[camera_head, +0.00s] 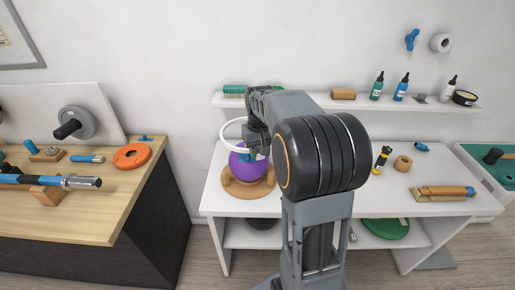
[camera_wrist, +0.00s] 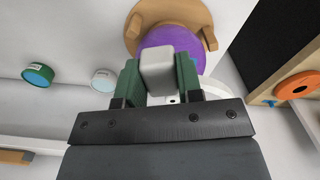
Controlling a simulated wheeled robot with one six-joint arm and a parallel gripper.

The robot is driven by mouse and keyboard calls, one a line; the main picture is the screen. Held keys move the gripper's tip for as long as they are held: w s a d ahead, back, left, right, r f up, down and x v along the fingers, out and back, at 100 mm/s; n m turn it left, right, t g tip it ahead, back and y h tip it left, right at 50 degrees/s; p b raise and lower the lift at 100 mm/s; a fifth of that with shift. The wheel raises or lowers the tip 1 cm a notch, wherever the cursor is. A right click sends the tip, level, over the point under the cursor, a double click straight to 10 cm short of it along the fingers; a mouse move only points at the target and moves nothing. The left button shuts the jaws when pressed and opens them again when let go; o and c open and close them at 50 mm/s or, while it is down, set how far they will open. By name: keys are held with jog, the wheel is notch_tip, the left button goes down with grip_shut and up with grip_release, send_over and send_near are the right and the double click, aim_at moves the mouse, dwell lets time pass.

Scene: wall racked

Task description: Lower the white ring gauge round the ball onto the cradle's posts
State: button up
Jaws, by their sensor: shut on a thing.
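The white ring gauge (camera_head: 227,133) shows in the head view as a pale arc at the upper left of the ball. My gripper (camera_head: 258,148) is shut on it. In the wrist view my gripper's green fingers (camera_wrist: 158,80) close on a white block (camera_wrist: 157,68), which looks like part of the gauge. The purple ball (camera_head: 243,167) sits on the wooden cradle (camera_head: 233,194) on the white table; the ball also shows in the wrist view (camera_wrist: 172,37). The ring appears around or just above the ball's top; I cannot tell its exact height. My arm hides its right side.
A wooden bench (camera_head: 95,210) with an orange disc (camera_head: 132,156) stands left, across a gap.

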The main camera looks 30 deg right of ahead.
jog(key=shift+s, duration=0.1)
jog(key=shift+f, duration=0.3)
notch_tip(320, 180, down, 12)
jog(key=b, duration=0.9)
jog(key=shift+f, duration=0.7)
dwell(1.1)
jog(key=o, duration=1)
jog(key=shift+b, duration=0.3)
jog(key=shift+r, duration=0.1)
notch_tip(320, 180, up, 14)
jog(key=shift+f, duration=0.2)
